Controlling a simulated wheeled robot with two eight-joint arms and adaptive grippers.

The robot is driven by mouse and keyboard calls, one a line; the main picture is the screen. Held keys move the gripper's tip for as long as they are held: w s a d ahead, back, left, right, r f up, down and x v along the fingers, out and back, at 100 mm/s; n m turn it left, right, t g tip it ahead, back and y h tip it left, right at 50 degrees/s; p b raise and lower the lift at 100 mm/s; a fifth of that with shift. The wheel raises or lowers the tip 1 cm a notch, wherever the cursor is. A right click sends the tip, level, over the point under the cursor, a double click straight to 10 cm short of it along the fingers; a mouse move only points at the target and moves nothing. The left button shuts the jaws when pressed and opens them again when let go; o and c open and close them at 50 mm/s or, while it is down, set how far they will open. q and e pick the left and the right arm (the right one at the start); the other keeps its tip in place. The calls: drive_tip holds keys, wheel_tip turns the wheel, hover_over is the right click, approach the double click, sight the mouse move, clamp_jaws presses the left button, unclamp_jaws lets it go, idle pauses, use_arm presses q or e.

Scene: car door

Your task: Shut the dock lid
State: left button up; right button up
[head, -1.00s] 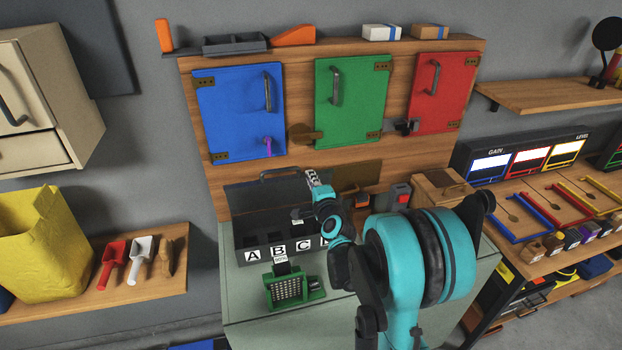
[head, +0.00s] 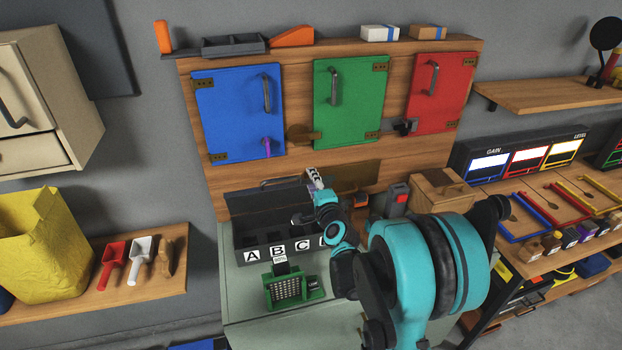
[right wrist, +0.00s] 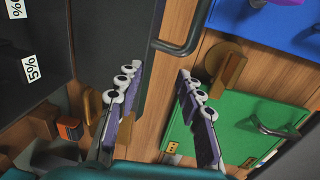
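The dock is a dark grey box (head: 239,238) with lettered white labels along its front, standing on the pale green cabinet below the coloured doors. Its dark lid (head: 246,200) is raised at the back, with a bar handle (head: 280,184) along its upper edge. The handle also shows in the right wrist view (right wrist: 181,44). My right gripper (head: 315,180) is beside the lid's right end, near the handle. In the right wrist view its fingers (right wrist: 160,102) are apart with nothing clearly held between them. Contact with the lid cannot be told. My left gripper is out of view.
A green gridded device (head: 290,290) stands in front of the dock. A wooden box (head: 440,188) and a grey object with a red top (head: 397,198) are to the right. Blue (head: 235,110), green (head: 345,110) and red (head: 440,95) doors are above.

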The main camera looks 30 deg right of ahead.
drive_tip(key=r+p+v, duration=0.1)
drive_tip(key=v, duration=0.6)
drive_tip(key=shift+r+p, duration=0.3)
drive_tip(key=shift+r, duration=0.05)
drive_tip(key=shift+w, duration=0.15)
idle(0.3)
idle(0.7)
